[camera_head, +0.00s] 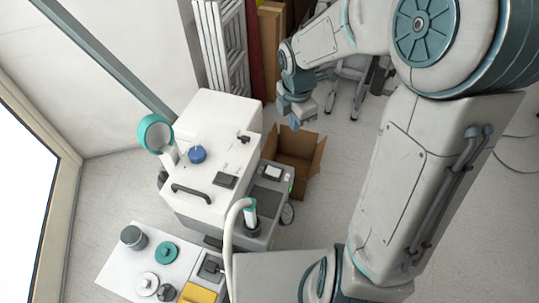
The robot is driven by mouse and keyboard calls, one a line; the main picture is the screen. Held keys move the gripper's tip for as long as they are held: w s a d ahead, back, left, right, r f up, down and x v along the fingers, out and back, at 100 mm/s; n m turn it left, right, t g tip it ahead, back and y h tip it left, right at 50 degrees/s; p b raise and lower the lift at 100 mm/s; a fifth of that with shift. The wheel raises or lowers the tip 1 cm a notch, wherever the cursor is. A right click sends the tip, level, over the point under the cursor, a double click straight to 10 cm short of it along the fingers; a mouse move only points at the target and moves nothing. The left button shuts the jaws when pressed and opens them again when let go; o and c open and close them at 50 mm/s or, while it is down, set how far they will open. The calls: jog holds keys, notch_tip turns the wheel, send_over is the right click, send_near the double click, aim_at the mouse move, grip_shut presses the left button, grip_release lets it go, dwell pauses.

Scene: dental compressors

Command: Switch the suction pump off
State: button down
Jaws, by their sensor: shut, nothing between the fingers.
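A large white cabinet machine (215,150) stands left of centre. It has a blue knob (197,154), a black handle (191,193) and a dark square panel (225,180) on top. Against its right side is a lower grey unit (266,205) with a light switch-like panel (272,172) and a small green light. I cannot tell for certain which of the two is the suction pump, nor read the switch position. My gripper (297,121) is shut and empty. It hangs up and right of the machines, apart from them, and appears above the cardboard box.
An open cardboard box (305,150) sits on the floor behind the grey unit. A pale hose (229,235) rises in front. A white table (118,268) at lower left holds jars, lids and a yellow item (198,294). A ladder (222,45) leans at the back.

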aim_at(270, 168)
jog(key=w+a+f+n+b, duration=0.2)
jog(key=f+n+b, duration=0.1)
jog(key=f, duration=0.3)
jog(key=w+a+f+n+y+b, duration=0.1)
jog(key=w+f+n+b, duration=0.2)
jog(key=f+n, duration=0.2)
notch_tip(270, 168, down, 2)
jog(key=shift+a+f+n+y, duration=0.1)
jog(key=shift+a+n+y, duration=0.2)
jog(key=shift+a+n, duration=0.1)
jog(key=shift+w, duration=0.1)
jog(key=f+b, duration=0.2)
jog(key=f, duration=0.2)
jog(key=a+f+b, duration=0.1)
jog(key=f+b, duration=0.2)
jog(key=f, duration=0.2)
jog(key=f+b, duration=0.3)
jog(key=f, duration=0.1)
jog(key=shift+w+a+f, duration=0.3)
jog(key=shift+f, duration=0.1)
